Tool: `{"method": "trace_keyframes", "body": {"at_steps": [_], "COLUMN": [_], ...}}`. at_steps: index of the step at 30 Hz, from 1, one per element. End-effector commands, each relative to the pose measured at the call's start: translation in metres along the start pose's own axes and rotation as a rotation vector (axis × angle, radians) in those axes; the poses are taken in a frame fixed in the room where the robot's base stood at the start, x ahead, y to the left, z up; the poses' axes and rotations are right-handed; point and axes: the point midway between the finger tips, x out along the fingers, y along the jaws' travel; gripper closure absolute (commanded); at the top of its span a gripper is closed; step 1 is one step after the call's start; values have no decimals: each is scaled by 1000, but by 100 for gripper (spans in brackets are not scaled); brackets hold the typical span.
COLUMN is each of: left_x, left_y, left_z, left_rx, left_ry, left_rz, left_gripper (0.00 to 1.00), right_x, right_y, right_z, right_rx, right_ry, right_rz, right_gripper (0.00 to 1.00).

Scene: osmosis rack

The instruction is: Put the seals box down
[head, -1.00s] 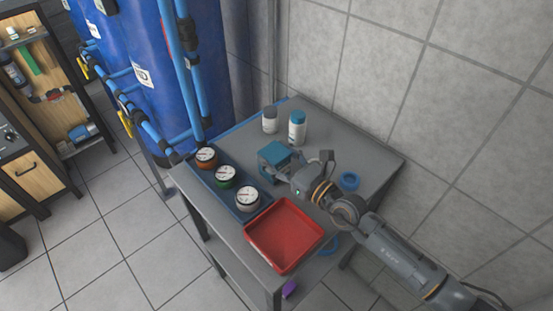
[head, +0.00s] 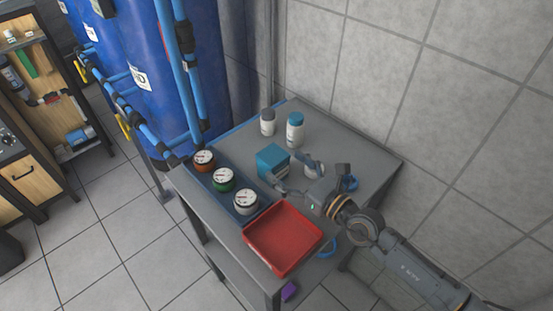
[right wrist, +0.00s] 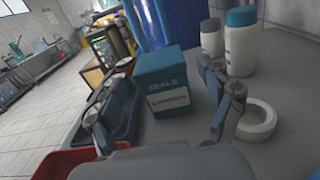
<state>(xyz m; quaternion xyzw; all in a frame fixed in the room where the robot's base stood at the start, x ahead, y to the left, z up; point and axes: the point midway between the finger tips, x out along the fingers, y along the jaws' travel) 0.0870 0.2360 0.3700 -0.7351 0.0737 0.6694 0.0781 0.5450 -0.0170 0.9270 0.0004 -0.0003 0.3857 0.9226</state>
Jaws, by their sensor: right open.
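The seals box (head: 272,161), a small teal box, stands upright on the grey table (head: 340,150), beside the tray of gauges. In the right wrist view the seals box (right wrist: 168,82) shows its "SEALS" label and sits ahead of the fingers. My right gripper (head: 297,177) is open, with its fingers spread apart and the box just beyond their tips. In the right wrist view the right gripper (right wrist: 160,105) holds nothing. My left gripper is not in view.
Two white bottles, one grey-capped (head: 267,122) and one blue-capped (head: 295,129), stand behind the box. A blue tray (head: 243,218) holds three gauges at left. A red tray (head: 283,238) is at the front. A roll of tape (right wrist: 257,119) lies right of the fingers.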

Motion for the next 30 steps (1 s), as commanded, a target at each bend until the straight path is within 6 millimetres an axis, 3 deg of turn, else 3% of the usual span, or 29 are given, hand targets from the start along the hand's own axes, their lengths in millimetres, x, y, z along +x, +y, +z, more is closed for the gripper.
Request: {"method": "trace_keyframes", "body": {"at_steps": [6, 12, 30], "left_x": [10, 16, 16], "left_y": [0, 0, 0], "left_z": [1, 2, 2], "left_rx": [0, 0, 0], "left_ry": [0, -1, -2], "left_rz": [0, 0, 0], "left_gripper": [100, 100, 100], "right_x": [-48, -71, -75], "right_y": [1, 0, 0], "right_z": [-4, -2, 0], "right_rx": [-2, -1, -1], "right_ry": [5, 2, 0], "right_rz": [2, 1, 0], "right_gripper": [19, 19, 19]}}
